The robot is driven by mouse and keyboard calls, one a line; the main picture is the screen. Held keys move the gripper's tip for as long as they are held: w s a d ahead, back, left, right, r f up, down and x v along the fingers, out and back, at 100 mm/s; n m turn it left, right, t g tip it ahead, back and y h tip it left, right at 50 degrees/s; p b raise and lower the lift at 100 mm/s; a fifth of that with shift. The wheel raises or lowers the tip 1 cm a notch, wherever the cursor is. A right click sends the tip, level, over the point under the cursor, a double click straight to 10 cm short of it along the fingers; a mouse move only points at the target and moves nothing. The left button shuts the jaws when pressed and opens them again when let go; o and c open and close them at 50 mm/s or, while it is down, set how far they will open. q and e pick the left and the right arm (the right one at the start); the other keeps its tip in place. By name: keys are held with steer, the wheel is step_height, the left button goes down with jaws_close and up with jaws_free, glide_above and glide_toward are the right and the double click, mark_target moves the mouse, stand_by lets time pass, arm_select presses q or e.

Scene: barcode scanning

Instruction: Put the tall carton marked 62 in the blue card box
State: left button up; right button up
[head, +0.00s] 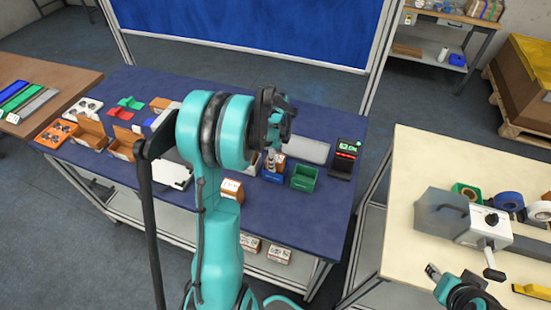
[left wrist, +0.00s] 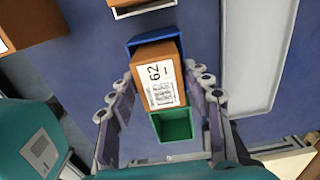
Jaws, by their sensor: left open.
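The tall brown carton marked 62 (left wrist: 157,80) shows its white label and barcode in the left wrist view. It appears to stand in the blue card box (left wrist: 137,43), whose rim shows behind and beside it. In the head view, the carton (head: 277,161) shows partly above the blue box (head: 273,177), below my gripper. My left gripper (head: 272,125) is open, with its fingers (left wrist: 160,98) on either side of the carton. Whether they touch it is unclear. Part of my right arm (head: 465,292) shows at the lower right; its finger opening is unclear.
A green box (head: 304,178) stands right beside the blue one. A scanner unit with a lit display (head: 346,155) stands at the table's right end. Other boxes and trays, including an orange tray (head: 56,133), fill the left. A cream bench (head: 410,165) stands to the right.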

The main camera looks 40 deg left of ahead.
arm_select(q)
steer(key=shift+r+p, duration=1.4)
steer(key=shift+r, duration=0.7)
steer(key=o, duration=0.6)
steer(key=shift+c, duration=0.2)
step_height(320, 180, up, 12)
